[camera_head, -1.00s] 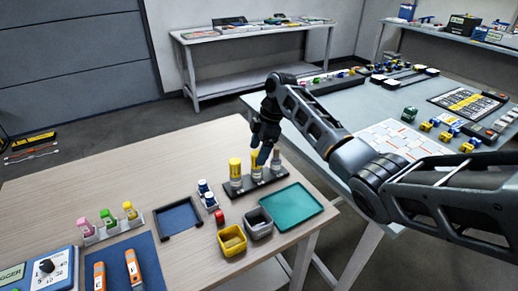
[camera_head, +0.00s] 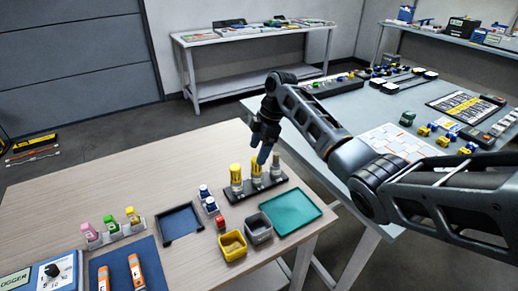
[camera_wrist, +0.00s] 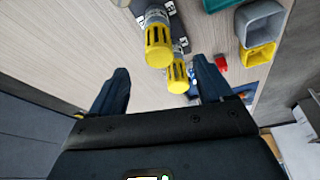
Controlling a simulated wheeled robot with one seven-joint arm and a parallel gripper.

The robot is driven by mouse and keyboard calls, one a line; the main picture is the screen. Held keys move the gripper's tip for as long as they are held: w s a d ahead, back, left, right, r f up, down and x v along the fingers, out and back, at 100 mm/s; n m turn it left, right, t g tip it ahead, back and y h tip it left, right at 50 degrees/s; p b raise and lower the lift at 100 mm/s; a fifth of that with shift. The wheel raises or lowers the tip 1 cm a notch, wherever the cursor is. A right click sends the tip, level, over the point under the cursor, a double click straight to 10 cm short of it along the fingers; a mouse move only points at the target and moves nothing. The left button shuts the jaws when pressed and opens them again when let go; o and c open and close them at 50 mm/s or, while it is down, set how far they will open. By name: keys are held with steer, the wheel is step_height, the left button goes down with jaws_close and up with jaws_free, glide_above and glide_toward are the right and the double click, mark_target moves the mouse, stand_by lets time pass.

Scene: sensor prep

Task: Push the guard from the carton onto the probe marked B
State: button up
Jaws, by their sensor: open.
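A dark rack (camera_head: 232,197) near the table's right end holds three upright probes in a row. Yellow slotted guards sit on the left probe (camera_head: 236,174) and the middle probe (camera_head: 257,166); the right probe (camera_head: 275,165) is bare grey. My gripper (camera_head: 261,148) is just above the middle guard. In the wrist view my open gripper (camera_wrist: 160,68) has its fingers apart, with the nearer guard (camera_wrist: 158,44) ahead between them and the other guard (camera_wrist: 178,76) beyond. Neither finger visibly touches a guard. I cannot read the letter B, nor tell which box is the carton.
A yellow box (camera_head: 233,256) and a grey box (camera_head: 259,238) stand in front of the rack, beside a teal tray (camera_head: 291,208). The wood tabletop (camera_head: 150,175) behind is clear.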

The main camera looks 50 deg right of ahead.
steer(key=shift+r+p, duration=1.7)
steer(key=shift+r, duration=0.55)
